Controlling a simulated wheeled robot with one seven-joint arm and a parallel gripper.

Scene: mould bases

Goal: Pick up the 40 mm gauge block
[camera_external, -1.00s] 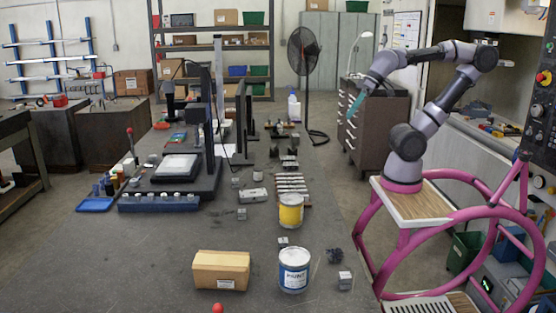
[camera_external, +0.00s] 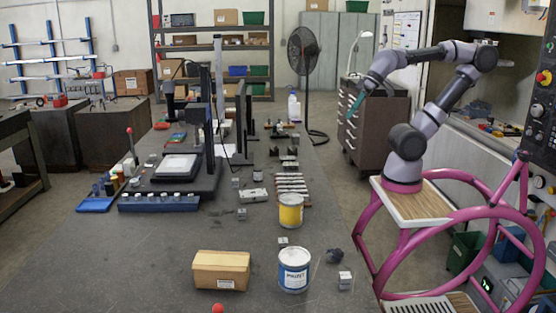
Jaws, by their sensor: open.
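My gripper (camera_external: 353,113), teal and open, hangs in the air beyond the right edge of the long table, well apart from everything on it. Several small grey metal blocks stand on the table. One block (camera_external: 345,281) is at the front right, another block (camera_external: 283,241) is behind the white can, and another block (camera_external: 241,214) is near the middle. A row of flat metal bars (camera_external: 291,186) lies farther back. I cannot tell which piece is the 40 mm gauge block, as any markings are too small to read.
A white can (camera_external: 294,272), a yellow can (camera_external: 291,212), a cardboard box (camera_external: 220,269) and a dark lump (camera_external: 333,256) stand on the near part of the table (camera_external: 140,260). A tall black stand (camera_external: 206,130) rises farther back. The table's front left is clear.

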